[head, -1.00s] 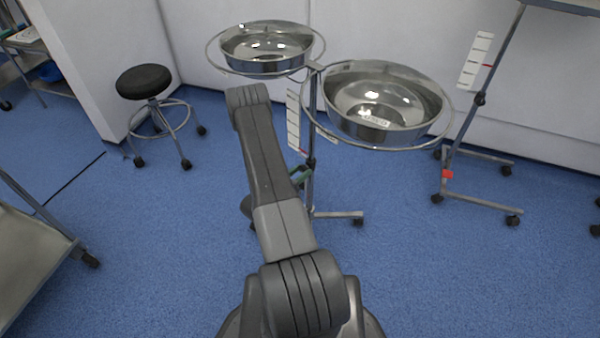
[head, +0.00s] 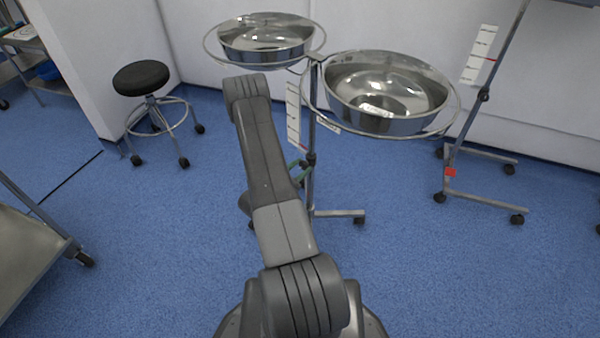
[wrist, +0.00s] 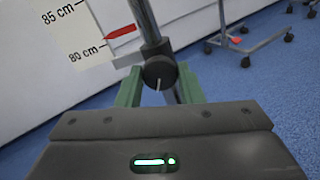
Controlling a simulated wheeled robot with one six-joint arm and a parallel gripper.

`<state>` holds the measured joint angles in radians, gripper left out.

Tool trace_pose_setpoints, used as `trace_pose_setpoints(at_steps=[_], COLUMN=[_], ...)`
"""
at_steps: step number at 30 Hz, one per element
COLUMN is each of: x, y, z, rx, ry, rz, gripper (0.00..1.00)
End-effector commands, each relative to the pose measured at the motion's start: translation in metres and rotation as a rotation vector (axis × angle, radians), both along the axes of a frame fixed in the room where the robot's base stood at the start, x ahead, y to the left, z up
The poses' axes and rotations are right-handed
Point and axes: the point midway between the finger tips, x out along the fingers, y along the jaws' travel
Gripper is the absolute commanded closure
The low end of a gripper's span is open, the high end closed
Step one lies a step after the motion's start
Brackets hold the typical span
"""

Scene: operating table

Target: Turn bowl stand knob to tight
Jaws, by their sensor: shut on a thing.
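The bowl stand holds two steel bowls in ring holders, one at left (head: 262,44) and one at right (head: 388,95). Its pole (head: 311,135) rises from a wheeled foot (head: 338,213). In the wrist view the dark round knob (wrist: 160,71) sits on a collar of the pole. A pale line on it points nearly straight down. My gripper (wrist: 160,88) is shut on the knob, with one green finger on each side. A red pointer (wrist: 120,34) above stands slightly over the 80 cm mark. In the head view my arm partly hides the gripper, and the knob is hard to make out.
A black-topped stool (head: 142,79) stands at left. Another wheeled stand (head: 465,132) is at right, near the wall. A metal cart (head: 30,245) is at the lower left edge. Blue floor (head: 440,270) is clear around the bowl stand's front and right.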

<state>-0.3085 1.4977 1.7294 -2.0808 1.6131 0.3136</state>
Motion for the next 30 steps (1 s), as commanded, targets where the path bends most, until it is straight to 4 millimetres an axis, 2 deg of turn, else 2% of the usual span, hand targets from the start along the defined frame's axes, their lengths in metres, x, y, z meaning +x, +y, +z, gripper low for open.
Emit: trace_pose_setpoints(at_steps=[30], x=[0.0001], y=[0.0005], z=[-0.0048], rx=[0.707], ry=[-0.658], rz=[0.000], gripper=[0.89])
